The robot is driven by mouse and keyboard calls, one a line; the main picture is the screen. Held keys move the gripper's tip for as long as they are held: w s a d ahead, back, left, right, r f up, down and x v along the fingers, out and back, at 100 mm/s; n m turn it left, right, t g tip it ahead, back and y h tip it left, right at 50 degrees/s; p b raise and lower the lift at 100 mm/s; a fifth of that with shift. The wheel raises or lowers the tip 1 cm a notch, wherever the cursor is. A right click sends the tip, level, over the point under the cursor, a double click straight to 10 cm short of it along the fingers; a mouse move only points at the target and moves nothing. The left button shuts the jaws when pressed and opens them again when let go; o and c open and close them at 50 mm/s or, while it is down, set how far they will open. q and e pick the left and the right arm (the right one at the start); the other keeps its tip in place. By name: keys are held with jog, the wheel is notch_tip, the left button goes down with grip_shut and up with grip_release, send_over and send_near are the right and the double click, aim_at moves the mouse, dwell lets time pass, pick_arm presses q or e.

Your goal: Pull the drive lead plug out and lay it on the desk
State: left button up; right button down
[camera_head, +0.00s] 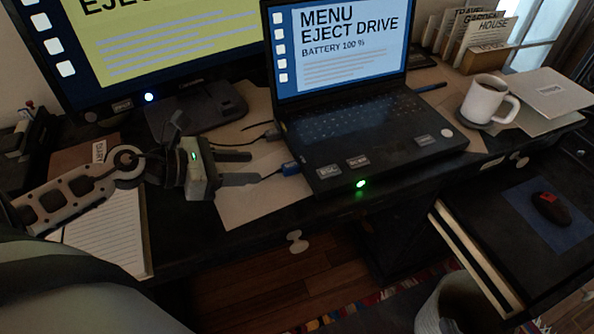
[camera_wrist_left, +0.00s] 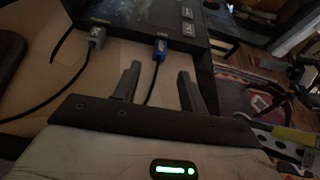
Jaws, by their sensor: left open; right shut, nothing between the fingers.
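A blue plug (camera_head: 291,168) sits at the left side of the black laptop (camera_head: 370,125), with a dark lead running left from it. A grey plug (camera_head: 272,135) with its own black lead sits farther back on the same side. I cannot tell by label which is the drive lead. My left gripper (camera_head: 255,168) is open and empty, just left of the blue plug. In the left wrist view the blue plug (camera_wrist_left: 160,50) is just beyond the fingertips (camera_wrist_left: 159,71), and its lead runs between the fingers. The grey plug (camera_wrist_left: 97,37) is left of them. My right gripper is not in view.
Brown paper (camera_head: 245,208) lies on the desk under the gripper. A notepad (camera_head: 120,225) is at the left and a monitor (camera_head: 165,50) behind. A white mug (camera_head: 484,99) stands right of the laptop. The laptop screen reads "EJECT DRIVE". The desk's front edge is close.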

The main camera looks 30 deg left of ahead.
aim_at(283, 167)
pick_arm(q)
jog(key=shift+w+d+f, duration=0.15)
jog(key=shift+w+d, duration=0.2)
jog(key=shift+w, duration=0.05)
jog(key=x, duration=0.7)
jog(key=shift+w, duration=0.15)
jog(key=shift+w+d+f, duration=0.1)
jog(key=shift+w+d, duration=0.1)
jog(key=shift+d, duration=0.05)
dwell(0.9)
